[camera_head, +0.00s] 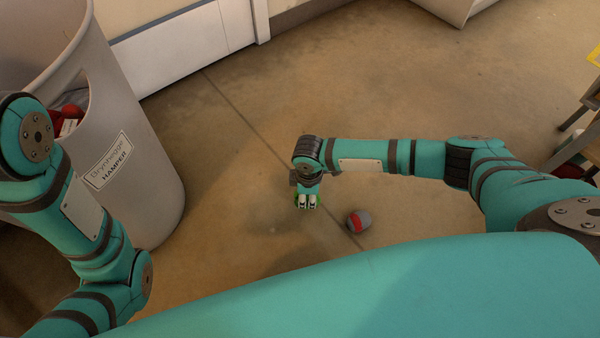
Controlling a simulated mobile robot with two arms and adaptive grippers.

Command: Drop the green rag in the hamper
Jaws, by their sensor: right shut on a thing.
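My right gripper (307,202) is in the middle of the head view, above the floor and pointing down. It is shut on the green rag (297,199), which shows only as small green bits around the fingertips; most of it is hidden. The hamper (150,190) is a tall grey bin with a "HAMPER" label at the left, well to the left of my right gripper. Red and white cloth shows inside it through a cut-out in its side. My left arm is in front of the hamper's lower left; its gripper is out of the picture.
A red and grey rolled item (358,221) lies on the floor just right of my right gripper. A white cabinet or door panel (180,45) stands at the back left. A wooden rack (580,130) is at the right edge. The floor between the gripper and hamper is clear.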

